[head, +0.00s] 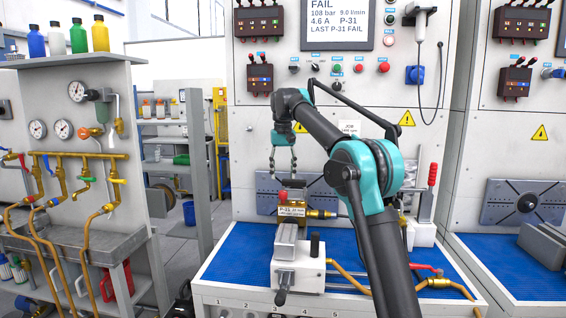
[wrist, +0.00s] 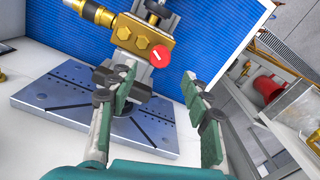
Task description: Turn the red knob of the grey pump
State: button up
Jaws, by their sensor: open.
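The red knob (head: 283,195), a round cap with a white line, sits on a brass-coloured block (head: 318,213) above a vise (head: 298,268) on the blue bench mat. A P-31 tag (head: 292,210) hangs in front of it. In the wrist view the red knob (wrist: 160,57) is on the right end of the brass block (wrist: 138,40), which carries gold hex bolts. I see no clearly grey pump body, only grey metal beside the brass. My gripper (head: 283,170) points down above the knob, open and empty. In the wrist view its green-padded fingers (wrist: 159,74) stand either side of the knob, apart from it.
A slotted steel plate (head: 268,195) is on the panel behind. Hoses and a red-handled valve (head: 425,268) lie at the bench's right, and a red-handled lever (head: 431,178) stands behind. The blue mat (head: 235,262) is clear at left.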

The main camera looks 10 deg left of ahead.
aim_at(283, 191)
jog(key=shift+r, duration=2.35)
